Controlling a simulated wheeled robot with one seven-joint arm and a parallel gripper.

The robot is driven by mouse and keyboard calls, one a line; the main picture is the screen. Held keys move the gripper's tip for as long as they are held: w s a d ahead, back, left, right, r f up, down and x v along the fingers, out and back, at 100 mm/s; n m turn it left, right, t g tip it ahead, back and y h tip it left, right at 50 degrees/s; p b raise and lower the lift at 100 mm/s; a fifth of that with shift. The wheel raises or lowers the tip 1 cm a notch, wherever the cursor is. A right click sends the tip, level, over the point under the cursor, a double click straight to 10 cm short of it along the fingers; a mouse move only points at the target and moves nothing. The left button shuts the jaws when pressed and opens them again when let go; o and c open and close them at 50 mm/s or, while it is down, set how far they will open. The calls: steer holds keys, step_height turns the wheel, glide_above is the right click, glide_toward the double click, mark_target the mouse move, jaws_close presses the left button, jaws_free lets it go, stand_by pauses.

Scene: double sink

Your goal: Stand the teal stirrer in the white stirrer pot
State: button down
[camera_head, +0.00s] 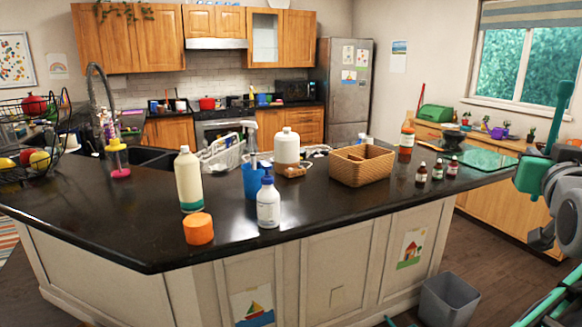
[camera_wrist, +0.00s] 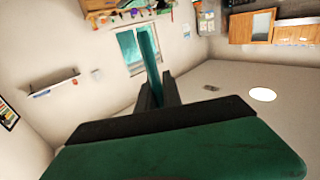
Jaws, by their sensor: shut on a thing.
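The teal stirrer (camera_head: 558,112) stands up from my gripper (camera_head: 545,150) at the right edge of the head view, slightly tilted. In the wrist view the stirrer (camera_wrist: 150,58) sticks out beyond the dark fingers of my gripper (camera_wrist: 157,92), which are shut on it. Its gripped end is hidden by the fingers. It is held in the air, right of the dark counter (camera_head: 330,215). I cannot clearly make out a white stirrer pot in either view; the bottles and basket on the counter may hide it.
On the counter stand a tall cream bottle (camera_head: 189,180), an orange jar (camera_head: 198,229), a white pump bottle (camera_head: 268,204), a blue cup (camera_head: 254,181), a white jug (camera_head: 286,146), a wicker basket (camera_head: 362,167) and small brown bottles (camera_head: 437,170). The front right counter is clear.

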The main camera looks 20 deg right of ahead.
steer(key=s+d+f+m+g+h, duration=0.3)
steer(key=s+d+f+m+g, duration=0.25)
steer(key=f, duration=0.55)
steer(key=w+a+f+n+t+y+p, duration=0.1)
steer(key=w+a+f+n+t+y, duration=0.15)
steer(key=w+a+f, duration=0.5)
steer(key=w+a+f+n+t+y+p, duration=0.1)
steer(key=w+a+f+n+t+p, duration=0.15)
steer(key=w+a+f, duration=0.5)
steer(key=w+a+f+n+t+y+p, duration=0.1)
steer(key=w+a+f+n+t+y, duration=0.25)
steer(key=a, duration=0.75)
steer(key=w+a+f+n+y, duration=0.25)
steer(key=w+a+y, duration=0.3)
steer(key=a, duration=0.45)
steer(key=w+a+f+n+t+y+p, duration=0.1)
steer(key=w+a+f+n+t+y, duration=0.25)
steer(key=a, duration=0.75)
step_height(320, 180, down, 2)
steer(key=s+g, duration=0.1)
step_height(320, 180, up, 6)
steer(key=s, duration=0.2)
steer(key=shift+s, duration=0.15)
